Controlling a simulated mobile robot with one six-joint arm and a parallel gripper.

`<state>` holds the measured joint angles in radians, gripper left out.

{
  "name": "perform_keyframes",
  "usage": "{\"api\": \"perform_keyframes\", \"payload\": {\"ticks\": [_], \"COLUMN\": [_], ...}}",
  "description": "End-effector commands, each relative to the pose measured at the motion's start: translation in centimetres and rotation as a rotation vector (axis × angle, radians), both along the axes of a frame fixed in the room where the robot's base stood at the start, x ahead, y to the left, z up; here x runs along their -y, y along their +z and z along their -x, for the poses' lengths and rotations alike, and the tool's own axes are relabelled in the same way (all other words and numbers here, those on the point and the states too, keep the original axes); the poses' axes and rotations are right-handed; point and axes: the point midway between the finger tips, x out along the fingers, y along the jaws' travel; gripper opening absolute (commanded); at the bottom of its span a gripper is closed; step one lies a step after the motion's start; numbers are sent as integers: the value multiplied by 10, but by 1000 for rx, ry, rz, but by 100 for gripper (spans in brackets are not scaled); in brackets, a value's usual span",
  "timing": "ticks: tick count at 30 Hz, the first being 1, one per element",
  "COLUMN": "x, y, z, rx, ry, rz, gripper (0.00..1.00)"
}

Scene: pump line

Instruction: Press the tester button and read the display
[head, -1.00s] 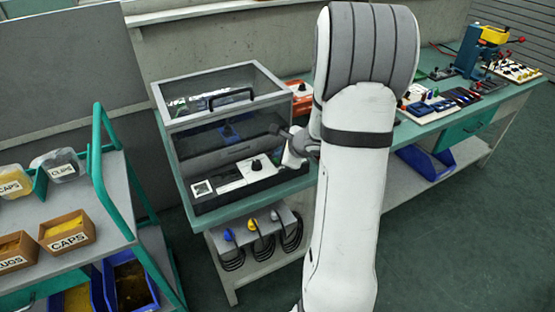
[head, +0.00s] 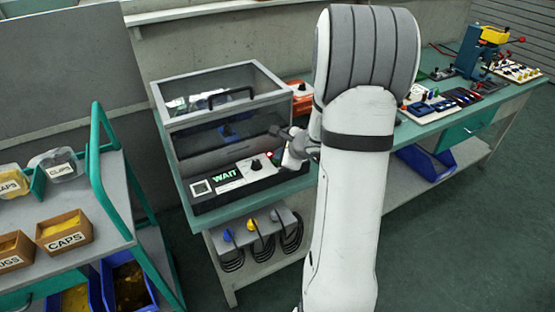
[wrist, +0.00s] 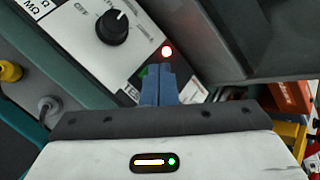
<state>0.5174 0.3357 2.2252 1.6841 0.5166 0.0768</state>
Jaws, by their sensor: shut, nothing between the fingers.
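The tester (head: 247,184) stands at the front of the bench below a clear-lidded box. Its display (head: 226,174) shows WAIT in green letters. A red lamp (wrist: 166,51) is lit on its panel, beside a black knob (wrist: 114,27); in the head view the knob (head: 256,164) is right of the display. My gripper (wrist: 158,82) is shut and empty, its blue fingers pointing at the panel just below the red lamp. A bit of green (wrist: 144,71) shows beside the fingertips. The button is not clearly visible, and I cannot tell whether the fingers touch it.
The clear-lidded box (head: 168,124) with a dark handle rises behind the panel. Leads with coloured plugs hang on a grey rack (head: 275,222) below. A trolley (head: 112,208) with bins stands at the left. Tools and parts lie along the bench (head: 443,119) at the right.

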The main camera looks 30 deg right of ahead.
Motion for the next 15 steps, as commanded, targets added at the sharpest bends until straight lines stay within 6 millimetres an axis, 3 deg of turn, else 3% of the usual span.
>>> {"api": "perform_keyframes", "payload": {"ticks": [15], "x": [0], "y": [10], "z": [0], "rx": [-1], "ry": [1], "rz": [0], "gripper": [0]}}
